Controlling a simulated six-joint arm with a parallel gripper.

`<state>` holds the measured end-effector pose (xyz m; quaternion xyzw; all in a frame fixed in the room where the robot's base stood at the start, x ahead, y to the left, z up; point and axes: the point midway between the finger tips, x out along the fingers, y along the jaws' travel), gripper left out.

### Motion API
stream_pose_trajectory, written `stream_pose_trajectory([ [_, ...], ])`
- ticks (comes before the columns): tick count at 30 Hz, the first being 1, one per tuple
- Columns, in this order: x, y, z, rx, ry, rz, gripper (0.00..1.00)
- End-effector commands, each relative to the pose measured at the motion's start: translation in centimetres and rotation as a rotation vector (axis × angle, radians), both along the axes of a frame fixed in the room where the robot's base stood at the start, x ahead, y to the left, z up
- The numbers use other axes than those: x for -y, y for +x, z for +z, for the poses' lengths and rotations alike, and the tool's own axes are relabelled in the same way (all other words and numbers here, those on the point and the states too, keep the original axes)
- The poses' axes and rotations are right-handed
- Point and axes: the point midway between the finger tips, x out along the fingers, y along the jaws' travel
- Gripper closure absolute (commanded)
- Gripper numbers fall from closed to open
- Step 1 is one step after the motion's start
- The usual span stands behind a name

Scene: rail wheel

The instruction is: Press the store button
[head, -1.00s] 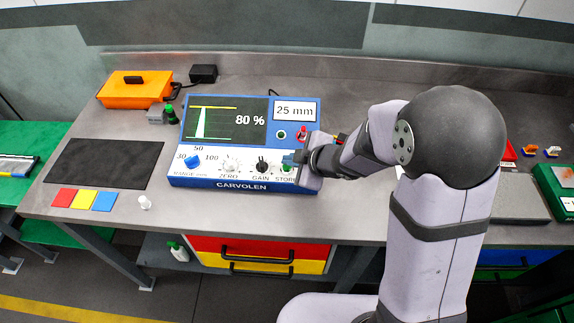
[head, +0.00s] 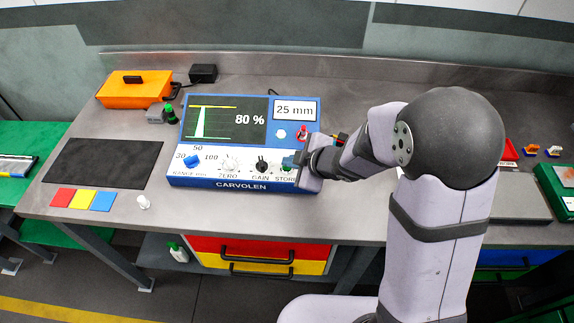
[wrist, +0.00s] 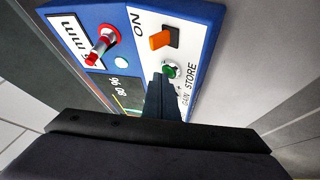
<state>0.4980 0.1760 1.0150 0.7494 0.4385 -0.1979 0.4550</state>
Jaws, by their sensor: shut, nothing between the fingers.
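The blue CARVOLEN instrument (head: 240,185) stands on the bench, its screen (head: 226,120) reading 80 %. Its green store button (wrist: 171,70) shows in the wrist view beside the word STORE; in the head view it is largely behind my gripper. My gripper (head: 289,160) is shut and empty at the panel's lower right. In the wrist view its dark fingertips (wrist: 160,86) are right at the button; I cannot tell the exact contact. A small lamp (head: 282,133) on the panel is pale and bright, also in the wrist view (wrist: 121,62).
A red toggle (wrist: 101,42) and an orange rocker switch (wrist: 163,38) are close to the button. The gain knob (head: 262,163), zero knob (head: 230,165) and blue range knob (head: 192,161) lie left. A dark mat (head: 105,163) is farther left.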

Motion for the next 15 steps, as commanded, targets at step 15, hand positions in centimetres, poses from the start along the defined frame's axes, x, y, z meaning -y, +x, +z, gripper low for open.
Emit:
stream_pose_trajectory([
  [15,0.06,-0.07,0.77,-0.003,-0.002,-0.001,1.0],
])
